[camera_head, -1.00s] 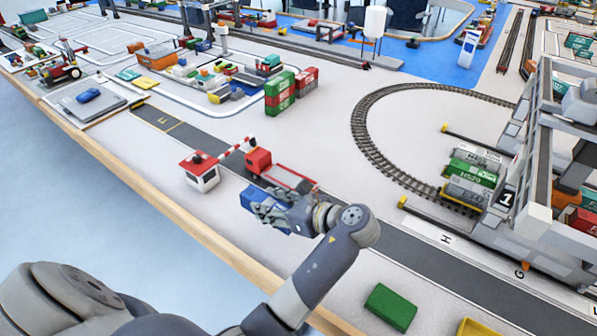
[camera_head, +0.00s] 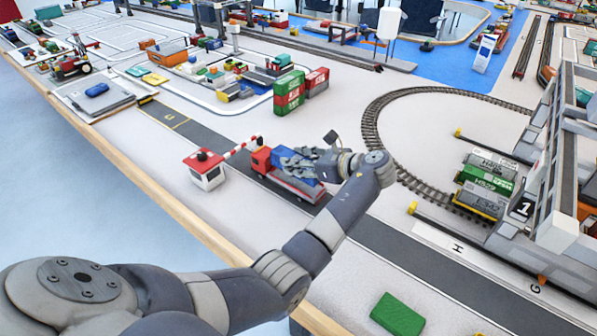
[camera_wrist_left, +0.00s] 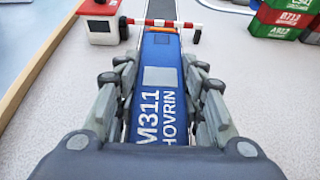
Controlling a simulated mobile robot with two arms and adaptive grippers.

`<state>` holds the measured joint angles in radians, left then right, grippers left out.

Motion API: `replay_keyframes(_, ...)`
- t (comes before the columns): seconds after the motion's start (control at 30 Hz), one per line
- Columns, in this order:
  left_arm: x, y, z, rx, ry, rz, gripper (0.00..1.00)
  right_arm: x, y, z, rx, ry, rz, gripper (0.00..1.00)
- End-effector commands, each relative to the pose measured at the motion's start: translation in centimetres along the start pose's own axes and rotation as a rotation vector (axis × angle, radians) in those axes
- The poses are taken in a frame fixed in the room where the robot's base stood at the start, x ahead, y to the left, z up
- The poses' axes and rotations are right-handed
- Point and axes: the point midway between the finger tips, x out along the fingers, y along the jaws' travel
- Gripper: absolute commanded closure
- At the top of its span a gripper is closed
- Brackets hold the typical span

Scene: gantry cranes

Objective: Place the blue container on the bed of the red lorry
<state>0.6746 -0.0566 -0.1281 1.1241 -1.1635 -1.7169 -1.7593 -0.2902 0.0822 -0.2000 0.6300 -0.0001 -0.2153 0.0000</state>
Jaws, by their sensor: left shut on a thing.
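The red lorry (camera_head: 261,160) stands on the dark road, its cab to the left and its bed (camera_head: 297,187) reaching right. The blue container (camera_head: 285,154) is over the bed, lengthwise along it; I cannot tell whether it touches. My left gripper (camera_head: 308,162) is shut on the blue container from its right end. In the left wrist view the container (camera_wrist_left: 160,88), marked M311 HOVRIN, lies between the two fingers of the gripper (camera_wrist_left: 165,95) and hides most of the lorry. My right gripper is not in view.
A red-roofed white hut (camera_head: 205,172) with a red-and-white barrier (camera_head: 243,146) stands left of the cab. Stacked green and red containers (camera_head: 290,92) are behind. A green container (camera_head: 397,315) lies in front. The crane (camera_head: 560,160) stands right.

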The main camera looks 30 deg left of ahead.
Motion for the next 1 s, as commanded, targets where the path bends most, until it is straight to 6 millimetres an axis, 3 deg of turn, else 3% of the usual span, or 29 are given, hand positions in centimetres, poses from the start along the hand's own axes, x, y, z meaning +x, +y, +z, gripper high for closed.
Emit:
replay_keyframes(0.17,0.5,-0.2,-0.7,0.002,0.0,0.001,0.91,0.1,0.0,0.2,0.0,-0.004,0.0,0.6)
replay_keyframes(0.37,1.4,-0.2,-3.1,0.002,0.0,0.0,0.91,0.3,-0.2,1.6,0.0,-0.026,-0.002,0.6)
replay_keyframes(0.73,1.6,-0.2,-3.5,0.001,0.0,-0.001,0.91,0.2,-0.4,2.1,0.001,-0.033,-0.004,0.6)
replay_keyframes(0.77,1.6,-0.2,-3.5,0.001,0.0,-0.001,0.58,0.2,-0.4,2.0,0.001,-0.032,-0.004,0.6)
replay_keyframes(0.83,1.6,-0.2,-3.5,0.001,0.0,-0.001,0.43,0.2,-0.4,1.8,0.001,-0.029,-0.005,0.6)
replay_keyframes(1.0,1.6,-0.2,-3.5,0.001,0.0,0.0,0.43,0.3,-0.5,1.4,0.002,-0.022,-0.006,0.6)
